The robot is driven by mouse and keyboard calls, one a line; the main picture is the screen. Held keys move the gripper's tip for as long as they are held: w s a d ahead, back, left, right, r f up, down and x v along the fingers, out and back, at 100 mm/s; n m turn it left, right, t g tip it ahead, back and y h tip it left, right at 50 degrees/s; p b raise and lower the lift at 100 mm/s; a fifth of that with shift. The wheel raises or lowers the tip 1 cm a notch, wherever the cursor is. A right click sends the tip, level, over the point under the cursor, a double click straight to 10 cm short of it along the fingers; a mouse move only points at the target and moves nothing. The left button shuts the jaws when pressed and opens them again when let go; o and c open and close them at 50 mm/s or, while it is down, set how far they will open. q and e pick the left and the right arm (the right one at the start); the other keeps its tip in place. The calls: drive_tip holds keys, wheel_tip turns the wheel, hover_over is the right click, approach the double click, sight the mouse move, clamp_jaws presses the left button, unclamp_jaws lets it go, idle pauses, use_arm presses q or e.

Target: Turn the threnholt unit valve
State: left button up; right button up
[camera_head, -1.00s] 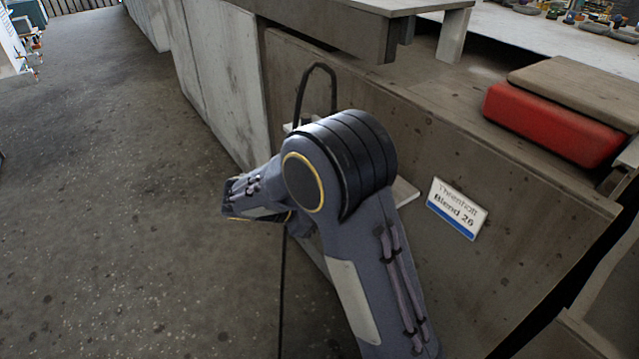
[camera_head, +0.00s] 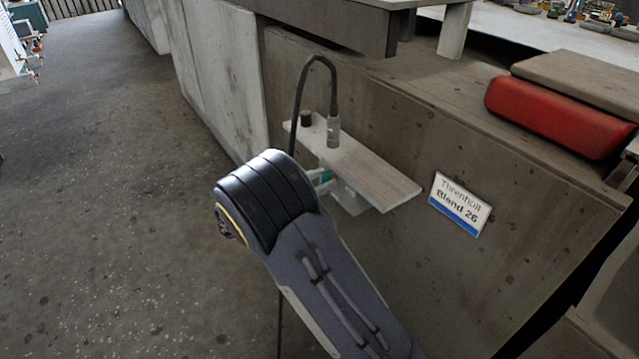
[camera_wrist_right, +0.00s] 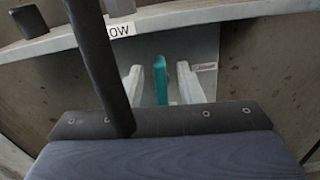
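The valve shows as a teal handle (camera_wrist_right: 160,80) under a pale shelf in the right wrist view, standing upright in front of a grey plate. A small part of teal (camera_head: 326,176) also shows under the shelf in the head view. My right gripper (camera_wrist_right: 161,82) is open, with one pale finger on each side of the teal handle and gaps between. Whether a fingertip touches it cannot be told. In the head view my right arm hides most of this gripper. A sign (camera_head: 460,205) reading "Threnholt Blend 26" is on the wall to the right. My left gripper is not in view.
The pale shelf (camera_head: 375,172) juts from the concrete wall, with a black knob (camera_head: 306,118) and a grey nozzle (camera_head: 333,131). A black hose (camera_head: 299,88) loops down beside it and crosses close before the right wrist camera. A red cushion (camera_head: 555,115) lies on the ledge.

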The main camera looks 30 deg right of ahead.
drive_tip(key=shift+d, duration=0.1)
clamp_jaws()
